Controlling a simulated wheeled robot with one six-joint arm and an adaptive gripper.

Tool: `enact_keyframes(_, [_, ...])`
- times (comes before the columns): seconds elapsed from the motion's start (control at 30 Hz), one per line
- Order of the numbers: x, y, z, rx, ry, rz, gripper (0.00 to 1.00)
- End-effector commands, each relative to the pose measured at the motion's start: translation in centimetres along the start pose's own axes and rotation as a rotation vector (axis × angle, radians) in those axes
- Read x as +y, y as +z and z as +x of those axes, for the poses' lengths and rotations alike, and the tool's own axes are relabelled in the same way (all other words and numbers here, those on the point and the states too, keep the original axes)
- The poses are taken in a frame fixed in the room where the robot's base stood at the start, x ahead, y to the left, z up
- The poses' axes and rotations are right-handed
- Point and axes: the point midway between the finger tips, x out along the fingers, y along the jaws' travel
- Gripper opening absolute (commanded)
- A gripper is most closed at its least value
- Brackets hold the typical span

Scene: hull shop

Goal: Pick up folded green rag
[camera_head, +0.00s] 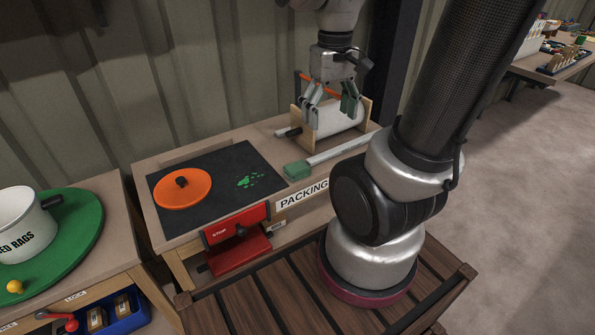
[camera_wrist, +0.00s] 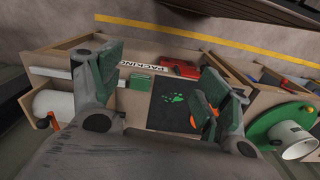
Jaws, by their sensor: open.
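A folded green rag (camera_head: 297,171) lies on the bench, beside the right edge of a dark mat and near the end of a long pale bar. It also shows in the wrist view (camera_wrist: 141,82), between my fingers in the picture. My gripper (camera_head: 331,112) is open and empty, above and to the right of the rag, in front of the white roll. In the wrist view my gripper (camera_wrist: 160,72) has its two green-padded fingers spread wide, and the rag lies beyond them, untouched.
The dark mat (camera_head: 222,158) bears an orange disc (camera_head: 174,193) with a black knob and green splashes (camera_head: 250,180). A white roll (camera_head: 334,122) in a wooden holder stands at the back right. A red device (camera_head: 236,240) is at the front edge. A white pot (camera_head: 22,225) stands far left.

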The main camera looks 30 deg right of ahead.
Motion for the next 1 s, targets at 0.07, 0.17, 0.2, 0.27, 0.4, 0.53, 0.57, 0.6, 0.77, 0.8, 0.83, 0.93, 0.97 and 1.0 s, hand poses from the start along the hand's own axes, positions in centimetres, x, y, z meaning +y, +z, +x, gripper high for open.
enact_keyframes(0.07, [0.3,-1.7,2.5,-0.073,0.003,0.057,0.77])
enact_keyframes(0.17, [0.7,-4.0,5.8,-0.136,0.010,0.162,0.77])
enact_keyframes(0.2, [0.9,-4.9,7.3,-0.159,0.015,0.213,0.77])
enact_keyframes(0.27, [1.2,-6.3,9.7,-0.185,0.024,0.299,0.77])
enact_keyframes(0.4, [1.7,-9.0,15.1,-0.218,0.049,0.509,0.77])
enact_keyframes(0.53, [2.2,-11.3,19.6,-0.213,0.070,0.723,0.77])
enact_keyframes(0.57, [2.3,-11.9,20.7,-0.205,0.074,0.780,0.77])
enact_keyframes(0.6, [2.4,-12.9,22.0,-0.188,0.077,0.864,0.77])
enact_keyframes(0.77, [2.6,-17.4,23.1,-0.067,0.040,1.160,0.77])
enact_keyframes(0.8, [2.6,-18.2,23.0,-0.041,0.026,1.222,0.77])
enact_keyframes(0.83, [2.6,-18.7,23.0,-0.026,0.018,1.265,0.77])
enact_keyframes(0.93, [2.7,-19.5,22.9,0.004,-0.002,1.380,0.77])
enact_keyframes(0.97, [2.7,-19.6,22.9,0.009,-0.006,1.405,0.77])
enact_keyframes(1.0, [2.7,-19.7,23.0,0.012,-0.009,1.430,0.77])
